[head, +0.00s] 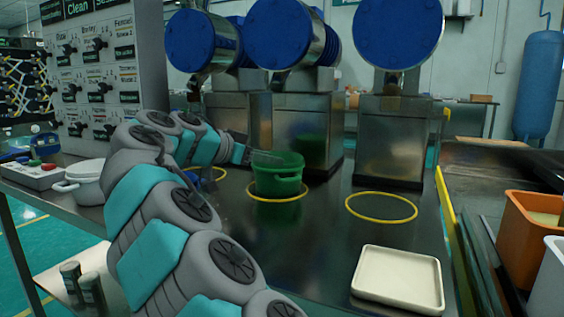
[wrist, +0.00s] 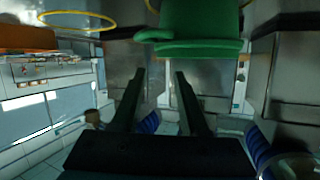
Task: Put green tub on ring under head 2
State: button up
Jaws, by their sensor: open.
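The green tub (head: 278,177) stands upright on the table, inside the middle yellow ring (head: 262,199), in front of the middle blue-capped head (head: 285,38). In the wrist view the green tub (wrist: 200,22) fills the top centre, just past my fingertips. My gripper (head: 262,157) reaches in from the left at the tub's rim. In the wrist view my gripper (wrist: 155,75) shows two dark fingers spread apart with nothing between them. I cannot tell whether a finger touches the tub. The arm hides part of the left ring (head: 220,173).
An empty yellow ring (head: 381,207) lies in front of the right head (head: 398,32). A cream tray (head: 398,279) lies at the table's front right. A white pot (head: 88,183) stands left of my arm. An orange bin (head: 530,225) is at the far right.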

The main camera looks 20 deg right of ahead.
jog(key=shift+v, duration=1.35)
dwell(1.3)
